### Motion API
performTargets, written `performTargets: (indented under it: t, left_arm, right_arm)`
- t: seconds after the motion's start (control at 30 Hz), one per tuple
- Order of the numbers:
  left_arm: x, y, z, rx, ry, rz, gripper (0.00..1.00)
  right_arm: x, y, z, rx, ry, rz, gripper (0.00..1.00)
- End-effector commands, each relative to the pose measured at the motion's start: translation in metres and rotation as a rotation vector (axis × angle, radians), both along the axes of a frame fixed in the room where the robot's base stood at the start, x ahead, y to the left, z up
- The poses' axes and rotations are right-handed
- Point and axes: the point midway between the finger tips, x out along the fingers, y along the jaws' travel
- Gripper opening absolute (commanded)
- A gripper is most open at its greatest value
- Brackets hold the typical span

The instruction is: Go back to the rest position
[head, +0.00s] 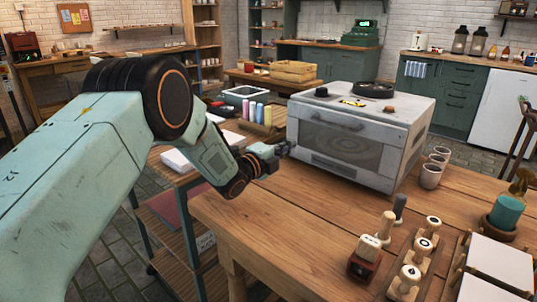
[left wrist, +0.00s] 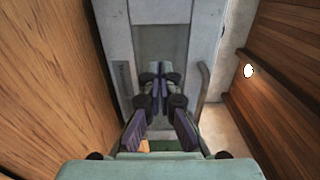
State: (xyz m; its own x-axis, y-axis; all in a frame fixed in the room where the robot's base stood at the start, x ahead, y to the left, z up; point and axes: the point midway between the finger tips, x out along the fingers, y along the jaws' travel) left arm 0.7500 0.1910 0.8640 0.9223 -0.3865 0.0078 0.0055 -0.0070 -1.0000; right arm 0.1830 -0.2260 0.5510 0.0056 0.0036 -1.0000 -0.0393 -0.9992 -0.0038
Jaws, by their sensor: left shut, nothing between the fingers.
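My left gripper (head: 283,149) hangs over the left part of the wooden table, close to the front left corner of a white oven-like box (head: 345,138). Its fingers are shut with nothing between them. In the left wrist view the shut fingers (left wrist: 157,80) point at the pale front of the box (left wrist: 205,30), whose handle shows to their right. I cannot tell from the pictures whether the fingers touch the box. My right gripper is not in view.
The wooden table (head: 290,215) carries stamps (head: 365,258) in front, several cups (head: 431,176) right of the box, and white square sheets (head: 499,262). A cart with paper (head: 195,157) stands left of the table. The table's middle is clear.

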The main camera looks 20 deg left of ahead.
Motion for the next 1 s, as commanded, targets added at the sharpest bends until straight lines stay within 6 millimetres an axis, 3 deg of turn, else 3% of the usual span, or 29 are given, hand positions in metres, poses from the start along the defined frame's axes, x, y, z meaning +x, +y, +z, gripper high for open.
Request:
performTargets:
  t: [0.4, 0.67, 0.77, 1.0]
  left_arm:
    - [-0.055, 0.024, 0.0, 0.0, 0.003, 0.002, 0.0]
    - [-0.065, 0.028, 0.0, 0.0, 0.001, 0.001, 0.0]
    - [-0.066, 0.028, 0.01, 0.0, 0.001, 0.0, 0.0]
    - [-0.066, 0.028, 0.057, 0.0, 0.0, 0.001, 0.0]
  right_arm:
    - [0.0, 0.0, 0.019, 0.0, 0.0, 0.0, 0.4]
    - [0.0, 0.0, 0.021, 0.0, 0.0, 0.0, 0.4]
    - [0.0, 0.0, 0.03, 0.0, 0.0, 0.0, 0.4]
    - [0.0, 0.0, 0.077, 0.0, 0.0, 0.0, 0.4]
